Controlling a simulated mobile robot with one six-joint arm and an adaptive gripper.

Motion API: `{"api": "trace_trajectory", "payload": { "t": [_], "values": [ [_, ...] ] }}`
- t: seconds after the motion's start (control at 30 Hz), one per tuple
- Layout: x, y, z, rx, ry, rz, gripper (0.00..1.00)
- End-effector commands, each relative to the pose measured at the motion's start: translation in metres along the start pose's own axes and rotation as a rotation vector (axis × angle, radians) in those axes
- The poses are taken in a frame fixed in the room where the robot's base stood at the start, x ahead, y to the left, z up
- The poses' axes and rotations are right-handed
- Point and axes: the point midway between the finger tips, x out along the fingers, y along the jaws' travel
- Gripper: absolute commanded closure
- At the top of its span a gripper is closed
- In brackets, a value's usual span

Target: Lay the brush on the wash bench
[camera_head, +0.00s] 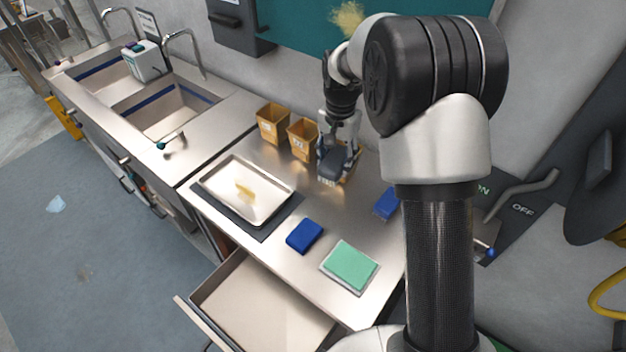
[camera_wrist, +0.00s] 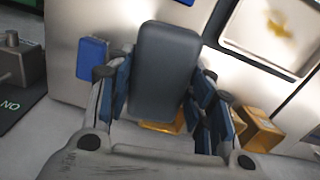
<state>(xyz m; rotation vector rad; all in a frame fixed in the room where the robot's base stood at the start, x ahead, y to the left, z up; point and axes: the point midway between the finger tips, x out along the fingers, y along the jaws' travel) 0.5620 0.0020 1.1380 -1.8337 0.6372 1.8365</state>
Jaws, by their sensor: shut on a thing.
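My gripper (camera_head: 338,150) is shut on a dark grey, rounded block, which I take for the brush (camera_head: 333,168). In the wrist view the brush (camera_wrist: 165,72) sits between the blue-padded fingers of my gripper (camera_wrist: 162,100). It is over the steel worktop, beside the tan boxes; I cannot tell whether it touches anything below. The wash bench (camera_head: 222,117), a steel unit with two sinks, is at the upper left in the head view, left of the worktop.
Tan boxes (camera_head: 271,125) stand at the worktop's back. A stained tray (camera_head: 205,182) lies on a dark mat. Blue blocks (camera_head: 304,236) and a green pad (camera_head: 350,265) are nearer. A drawer (camera_head: 225,275) is open in front.

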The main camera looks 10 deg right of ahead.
Motion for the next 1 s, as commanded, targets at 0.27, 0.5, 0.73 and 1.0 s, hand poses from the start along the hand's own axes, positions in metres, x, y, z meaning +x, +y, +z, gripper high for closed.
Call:
{"api": "trace_trajectory", "payload": {
  "t": [0.27,0.5,0.73,1.0],
  "values": [
    [0.003,-0.011,-0.012,0.12,-0.005,0.004,0.78],
    [0.068,-0.01,-0.012,0.118,-0.005,0.004,0.78],
    [0.122,-0.011,-0.012,0.117,-0.003,0.002,0.78],
    [0.143,-0.011,-0.013,0.116,-0.001,0.001,0.78]
  ]
}}
